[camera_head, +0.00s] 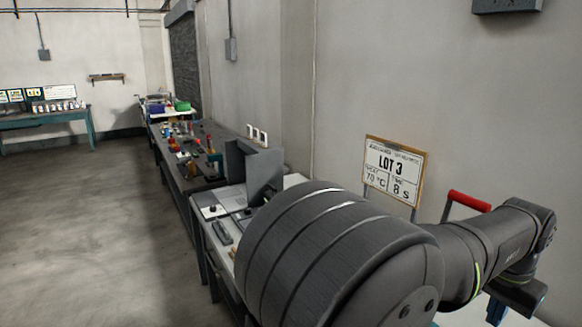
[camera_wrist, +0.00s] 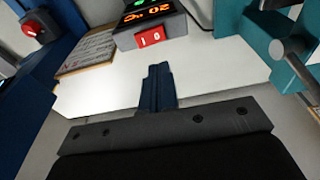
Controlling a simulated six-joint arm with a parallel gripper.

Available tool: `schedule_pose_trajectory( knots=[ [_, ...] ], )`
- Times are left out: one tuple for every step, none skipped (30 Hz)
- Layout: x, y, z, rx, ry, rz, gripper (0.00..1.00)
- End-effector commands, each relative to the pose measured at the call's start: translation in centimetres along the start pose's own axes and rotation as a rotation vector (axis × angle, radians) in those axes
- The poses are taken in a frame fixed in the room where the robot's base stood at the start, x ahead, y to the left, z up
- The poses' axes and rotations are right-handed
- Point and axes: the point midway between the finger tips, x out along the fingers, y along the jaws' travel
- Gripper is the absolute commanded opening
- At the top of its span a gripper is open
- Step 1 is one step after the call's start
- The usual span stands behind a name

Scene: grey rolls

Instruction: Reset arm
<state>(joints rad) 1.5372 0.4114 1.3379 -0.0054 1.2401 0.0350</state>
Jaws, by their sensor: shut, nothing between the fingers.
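My arm shows large in the right of the head view, bent at a dark grey joint. My gripper (camera_wrist: 159,85) shows in the wrist view as blue fingers pressed together, shut and empty. It is above a white surface (camera_wrist: 215,70), in front of a dark box with a red rocker switch and a lit orange and green display (camera_wrist: 150,30). I cannot tell its height above the surface.
In the wrist view, a blue frame with a red knob (camera_wrist: 40,28) stands left and a teal fixture with a metal rod (camera_wrist: 285,50) right. The head view shows a LOT 3 sign (camera_head: 392,168), a cluttered bench (camera_head: 190,165) and open floor (camera_head: 80,230).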

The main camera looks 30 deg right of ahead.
Motion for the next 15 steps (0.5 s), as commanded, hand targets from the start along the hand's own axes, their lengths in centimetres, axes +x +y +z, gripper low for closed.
schedule_pose_trajectory(
  knots=[
    [1.5,0.0,0.3,0.000,-0.008,0.000,0.00],
    [2.1,0.0,0.4,0.000,-0.008,0.000,0.00],
    [3.0,0.0,0.6,0.000,-0.007,0.000,0.00],
    [3.6,0.0,0.6,0.000,-0.008,0.000,0.00],
    [4.2,0.0,0.7,0.000,-0.007,0.000,0.00],
    [5.0,0.0,0.9,0.000,-0.008,0.000,0.00],
    [5.5,0.0,0.9,0.000,-0.006,0.000,0.00],
    [6.1,0.0,1.0,0.000,-0.007,0.000,0.00],
    [7.0,0.0,1.2,0.000,-0.007,0.000,0.00],
    [7.6,0.0,1.3,0.000,-0.007,0.000,0.00],
    [6.2,0.0,0.9,0.000,0.002,0.000,0.00],
    [5.3,0.0,0.8,0.000,0.003,0.000,0.00],
    [4.6,0.0,0.7,0.000,0.003,0.000,0.00],
    [4.1,0.0,0.6,0.000,0.003,0.000,0.00],
    [3.3,0.0,0.5,0.000,0.003,0.000,0.00]
  ],
)
